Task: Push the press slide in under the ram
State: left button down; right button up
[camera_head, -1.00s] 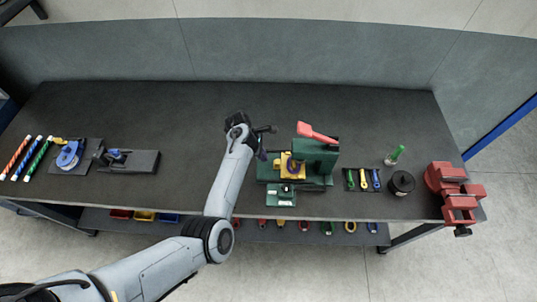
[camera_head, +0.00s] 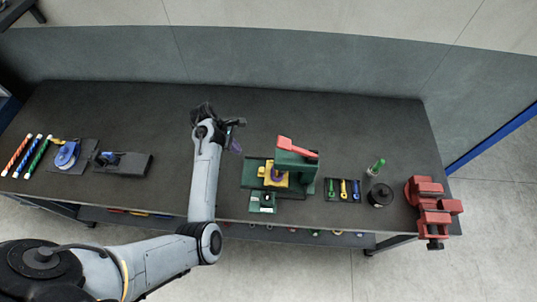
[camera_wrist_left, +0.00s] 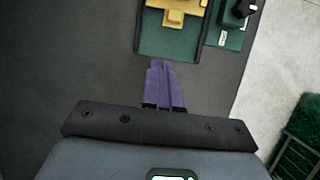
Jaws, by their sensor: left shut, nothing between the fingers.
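The yellow press slide (camera_head: 267,172) sits on the green press base (camera_head: 251,178), left of the tall green press body (camera_head: 297,168). A purple ring-like part shows on the slide. A red lever (camera_head: 297,148) tops the body; the ram's underside is hidden. My left gripper (camera_head: 236,146) is left of the press, apart from the slide. In the left wrist view its purple fingers (camera_wrist_left: 163,85) are shut and empty, just short of the green base (camera_wrist_left: 170,45). The yellow slide (camera_wrist_left: 173,18) shows beyond a bare strip of base. My right gripper is not in view.
A small green block (camera_head: 262,202) adjoins the press's front. To the right are a tool tray (camera_head: 343,199), a black spool (camera_head: 380,195) and a red vise (camera_head: 432,208). A blue reel (camera_head: 67,154) and striped rods lie left. The table behind the press is clear.

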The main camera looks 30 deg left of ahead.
pick_arm(q)
jog(key=d+f, duration=0.1)
jog(key=f, duration=0.5)
jog(key=d+f, duration=0.1)
jog(key=f, duration=0.2)
jog(key=shift+s+d+f, duration=0.2)
jog(key=shift+d+f, duration=0.05)
jog(key=shift+d, duration=0.05)
jog(key=shift+w+d+f+p, duration=0.1)
jog(key=shift+w+d+p, duration=0.25)
jog(key=shift+d, duration=0.3)
jog(key=shift+w+d+f+p, duration=0.1)
jog(key=shift+w+d, duration=0.3)
jog(key=shift+d, duration=0.2)
jog(key=shift+w+d, duration=0.3)
jog(key=shift+d, duration=0.3)
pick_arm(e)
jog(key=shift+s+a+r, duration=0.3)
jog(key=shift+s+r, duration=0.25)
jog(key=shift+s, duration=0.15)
